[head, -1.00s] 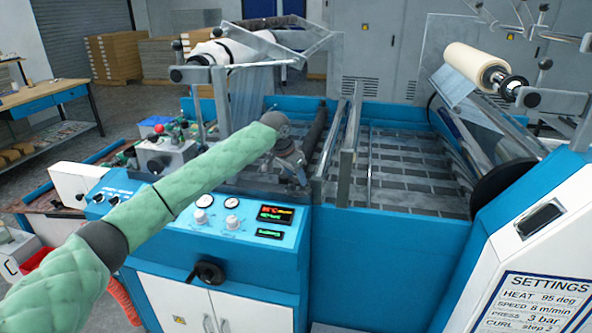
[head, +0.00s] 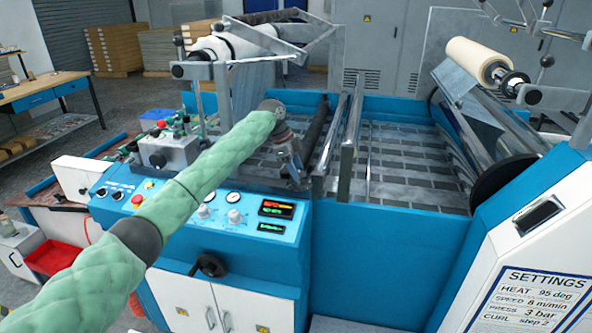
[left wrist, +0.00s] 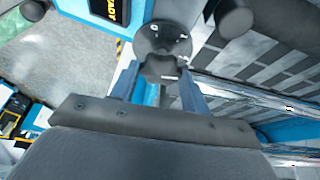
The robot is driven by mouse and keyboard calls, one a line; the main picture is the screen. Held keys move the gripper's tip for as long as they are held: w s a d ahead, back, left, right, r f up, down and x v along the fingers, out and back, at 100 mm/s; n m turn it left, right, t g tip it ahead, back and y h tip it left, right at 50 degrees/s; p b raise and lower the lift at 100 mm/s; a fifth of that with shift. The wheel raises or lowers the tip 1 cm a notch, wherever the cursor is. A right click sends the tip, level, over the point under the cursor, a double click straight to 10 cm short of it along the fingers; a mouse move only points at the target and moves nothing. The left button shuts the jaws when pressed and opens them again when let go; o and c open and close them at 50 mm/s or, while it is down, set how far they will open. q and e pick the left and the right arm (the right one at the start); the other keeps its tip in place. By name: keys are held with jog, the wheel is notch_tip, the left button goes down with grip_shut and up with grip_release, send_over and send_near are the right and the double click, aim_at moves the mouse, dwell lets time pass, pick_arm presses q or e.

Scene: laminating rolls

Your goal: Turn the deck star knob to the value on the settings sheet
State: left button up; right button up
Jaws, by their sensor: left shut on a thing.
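My left gripper (head: 298,178) reaches over the blue machine's deck from the left, small and dark in the head view. In the left wrist view its two fingers (left wrist: 158,92) are shut on a dark knob (left wrist: 160,68), which I take for the deck star knob. A round dark disc (left wrist: 165,36) with pale marks lies just beyond it. Which mark the knob points to is not readable. The settings sheet (head: 527,300) at the lower right reads heat 95 deg, speed 8 m/min, press 3 bar, curl step 2. My right gripper is not in view.
Metal bars (head: 347,150) stand right of my gripper. A cream film roll (head: 478,60) hangs at the upper right. The slatted deck (head: 410,170) is clear.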

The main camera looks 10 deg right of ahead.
pick_arm(q)
jog(key=shift+w+m+g, duration=0.1)
jog(key=shift+m+g, duration=0.2)
jog(key=shift+m, duration=0.7)
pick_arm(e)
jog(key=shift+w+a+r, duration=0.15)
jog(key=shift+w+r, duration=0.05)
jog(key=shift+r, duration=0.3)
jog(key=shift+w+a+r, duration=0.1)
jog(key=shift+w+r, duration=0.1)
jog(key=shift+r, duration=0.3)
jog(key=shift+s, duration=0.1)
pick_arm(q)
jog(key=o, duration=1)
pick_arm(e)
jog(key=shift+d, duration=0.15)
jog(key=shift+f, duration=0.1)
pick_arm(q)
jog(key=shift+a+r+b, duration=0.1)
jog(key=shift+r+b, duration=0.05)
jog(key=shift+b, duration=0.15)
jog(key=shift+b+v, duration=1.15)
jog(key=shift+v, duration=2.55)
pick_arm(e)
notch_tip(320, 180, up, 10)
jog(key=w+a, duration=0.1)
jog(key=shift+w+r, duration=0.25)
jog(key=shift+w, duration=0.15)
